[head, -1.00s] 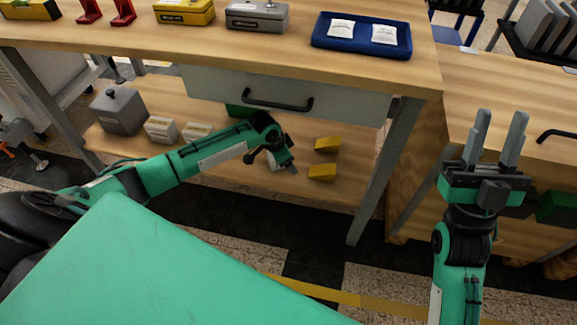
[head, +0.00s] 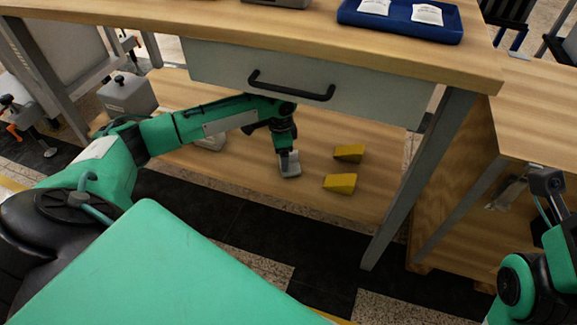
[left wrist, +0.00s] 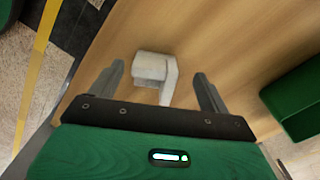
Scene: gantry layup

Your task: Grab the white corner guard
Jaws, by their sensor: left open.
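The white corner guard (left wrist: 152,68) lies on the wooden lower shelf in the left wrist view, an angled piece between my finger tips. My left gripper (left wrist: 158,73) is open, with one finger on each side of the guard and a visible gap to each. In the head view my left gripper (head: 287,158) points down at the lower shelf under the drawer, and the guard is mostly hidden or hard to separate from the fingers there. My right gripper (head: 508,188) is at the right edge, partly in view, and its jaw state is unclear.
Two yellow wedges (head: 349,153) lie on the shelf (head: 240,172) right of my left gripper. The drawer (head: 305,85) and tabletop hang above it. A grey box (head: 128,95) stands at the shelf's left. A green object (left wrist: 296,100) is near in the left wrist view.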

